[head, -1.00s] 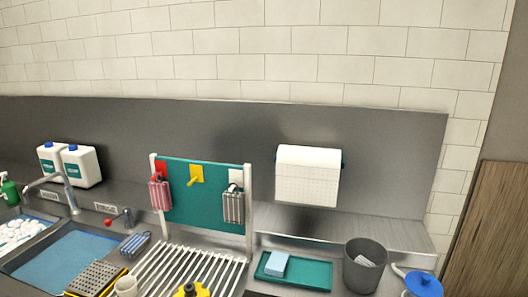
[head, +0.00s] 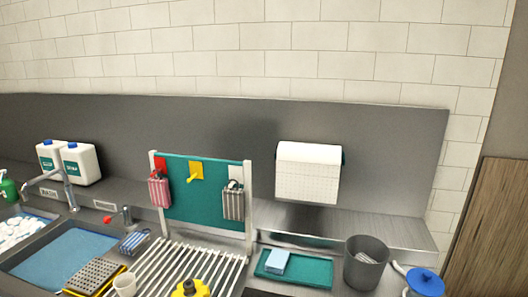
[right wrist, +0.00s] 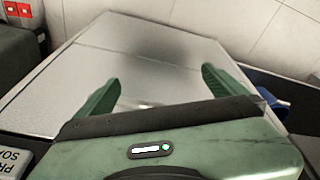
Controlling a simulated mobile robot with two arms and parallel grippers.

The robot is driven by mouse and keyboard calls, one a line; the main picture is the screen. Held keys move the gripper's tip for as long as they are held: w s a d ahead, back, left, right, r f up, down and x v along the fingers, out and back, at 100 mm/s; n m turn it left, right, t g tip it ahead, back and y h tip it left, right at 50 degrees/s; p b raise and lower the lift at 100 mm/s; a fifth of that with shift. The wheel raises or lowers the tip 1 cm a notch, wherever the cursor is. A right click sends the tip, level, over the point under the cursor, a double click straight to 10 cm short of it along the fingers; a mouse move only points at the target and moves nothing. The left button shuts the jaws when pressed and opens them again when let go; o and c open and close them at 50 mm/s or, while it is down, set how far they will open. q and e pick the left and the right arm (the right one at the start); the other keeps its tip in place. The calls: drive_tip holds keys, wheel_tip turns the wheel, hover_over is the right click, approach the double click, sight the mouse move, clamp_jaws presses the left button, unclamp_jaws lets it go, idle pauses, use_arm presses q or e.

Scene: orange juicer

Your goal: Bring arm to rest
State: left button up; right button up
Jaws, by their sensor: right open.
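My right gripper (right wrist: 160,92) shows in the right wrist view with its two green fingers spread apart and nothing between them. Beyond the fingers is a plain light grey surface, with a dark blurred patch near its top. Neither of my arms shows in the head view, and my left gripper is in no view.
In the head view are a sink (head: 68,258), a slatted drain rack (head: 190,268), a teal pegboard (head: 200,205), a teal tray (head: 312,272), a dark bin (head: 366,265) and a blue-lidded container (head: 425,282). A blue item (right wrist: 274,102) lies right of the right gripper.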

drive_tip(key=s+d+f+g+b, duration=0.1)
drive_tip(key=s+f, duration=0.9)
drive_tip(key=f, duration=0.5)
drive_tip(key=s+d+f+b, duration=0.1)
drive_tip(key=s+d+f, duration=0.1)
drive_tip(key=s+f, duration=0.7)
wheel_tip(320, 180, down, 6)
drive_tip(key=shift+s+d+r+g+b, duration=0.15)
drive_tip(key=shift+s+d+g+b, duration=0.05)
drive_tip(key=shift+s+g+b, duration=0.2)
